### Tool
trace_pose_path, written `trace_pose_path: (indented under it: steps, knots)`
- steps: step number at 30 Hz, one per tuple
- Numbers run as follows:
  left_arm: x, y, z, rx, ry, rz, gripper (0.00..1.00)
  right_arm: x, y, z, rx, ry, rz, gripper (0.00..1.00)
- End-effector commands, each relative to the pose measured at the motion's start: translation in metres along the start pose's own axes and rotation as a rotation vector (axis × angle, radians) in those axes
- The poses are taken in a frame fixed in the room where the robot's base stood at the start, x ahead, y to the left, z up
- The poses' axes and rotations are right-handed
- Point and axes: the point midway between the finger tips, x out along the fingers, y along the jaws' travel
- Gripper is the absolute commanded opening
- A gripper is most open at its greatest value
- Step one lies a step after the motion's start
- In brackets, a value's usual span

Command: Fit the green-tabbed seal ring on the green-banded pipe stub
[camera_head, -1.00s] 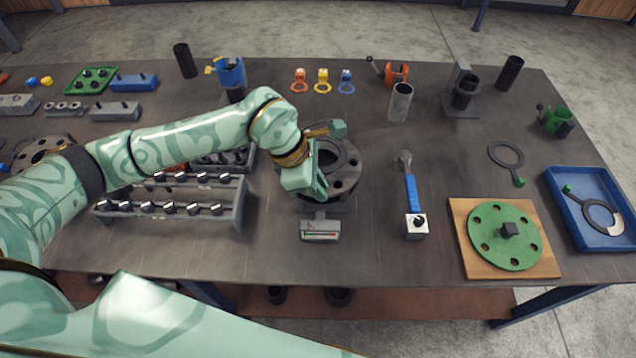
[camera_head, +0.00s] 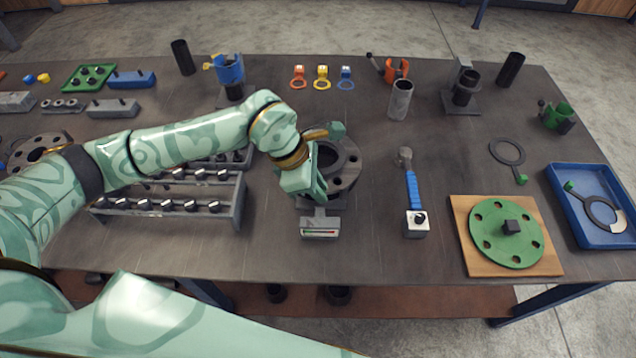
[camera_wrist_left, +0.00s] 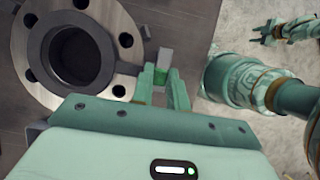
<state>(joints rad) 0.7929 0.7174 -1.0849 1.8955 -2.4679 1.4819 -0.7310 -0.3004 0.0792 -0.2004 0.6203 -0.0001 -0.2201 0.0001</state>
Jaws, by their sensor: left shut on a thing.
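My left gripper (camera_head: 318,192) is at the near left side of a dark flanged pipe (camera_head: 345,180). Whether a ring joined to this tab lies on the flange I cannot tell. A green-tabbed ring (camera_head: 494,149) lies on the table at right. Another green-tabbed ring (camera_head: 588,206), with a pale patch, lies in a blue tray. My right gripper (camera_wrist_left: 262,32) looks open and empty, far from the flange.
A small gauge block (camera_head: 319,233) sits just in front of the flange. A blue-handled tool (camera_head: 412,190) and a green disc (camera_head: 490,240) on a wooden board stand to the right. A rack of knobs (camera_head: 240,205) is close on the left. The blue tray (camera_head: 556,172) is far right.

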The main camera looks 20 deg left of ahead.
Motion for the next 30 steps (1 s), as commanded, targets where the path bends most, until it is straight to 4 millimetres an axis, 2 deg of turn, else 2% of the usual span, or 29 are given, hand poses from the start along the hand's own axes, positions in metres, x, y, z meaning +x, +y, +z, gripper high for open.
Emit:
trace_pose_path:
  steps: [30]
  knots:
    - [0.0072,0.0004,-0.0031,-0.001,0.0,0.001,0.0,0.0041,0.0012,0.0011,0.0,-0.002,0.001,0.36]
